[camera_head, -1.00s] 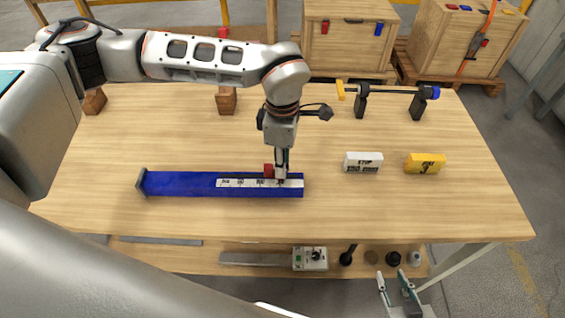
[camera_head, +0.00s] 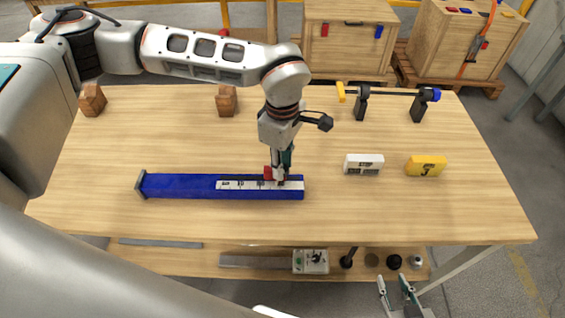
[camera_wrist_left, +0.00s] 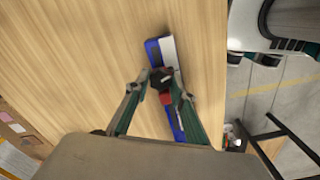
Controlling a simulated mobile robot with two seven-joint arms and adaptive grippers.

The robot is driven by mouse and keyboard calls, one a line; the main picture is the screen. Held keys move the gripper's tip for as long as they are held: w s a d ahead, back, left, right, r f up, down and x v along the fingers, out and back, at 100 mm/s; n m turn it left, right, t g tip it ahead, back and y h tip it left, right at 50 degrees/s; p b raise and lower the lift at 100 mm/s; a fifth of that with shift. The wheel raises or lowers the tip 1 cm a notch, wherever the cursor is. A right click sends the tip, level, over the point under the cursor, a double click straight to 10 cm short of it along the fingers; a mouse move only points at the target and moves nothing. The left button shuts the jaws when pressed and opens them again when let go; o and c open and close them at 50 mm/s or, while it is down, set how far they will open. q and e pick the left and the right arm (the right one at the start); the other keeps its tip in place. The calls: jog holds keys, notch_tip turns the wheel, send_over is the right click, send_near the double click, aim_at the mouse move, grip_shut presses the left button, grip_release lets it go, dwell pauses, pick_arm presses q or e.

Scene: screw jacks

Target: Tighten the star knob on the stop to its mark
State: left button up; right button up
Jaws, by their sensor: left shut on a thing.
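A blue rail (camera_head: 190,186) with a white scale strip (camera_head: 230,184) lies on the wooden table. The red stop (camera_head: 267,171) sits on the rail near its right end, and it also shows in the left wrist view (camera_wrist_left: 166,97). A dark star knob (camera_wrist_left: 160,77) is beside the red stop. My left gripper (camera_head: 279,176) points down and its fingers are shut on the knob; its fingertips (camera_wrist_left: 160,76) sit on both sides of it. The knob's mark cannot be made out. My right gripper (camera_head: 397,288) is low at the bottom right, open and empty, away from the table.
A white labelled block (camera_head: 363,163) and a yellow block (camera_head: 426,166) stand right of the rail. A bar clamp (camera_head: 390,92) on black supports and wooden blocks (camera_head: 227,100) are at the back. A lower shelf holds a switch box (camera_head: 310,261). The table's front right is clear.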

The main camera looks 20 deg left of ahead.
pick_arm(q)
jog(key=o, duration=1.1)
notch_tip(320, 180, up, 12)
jog(key=shift+r, duration=0.1)
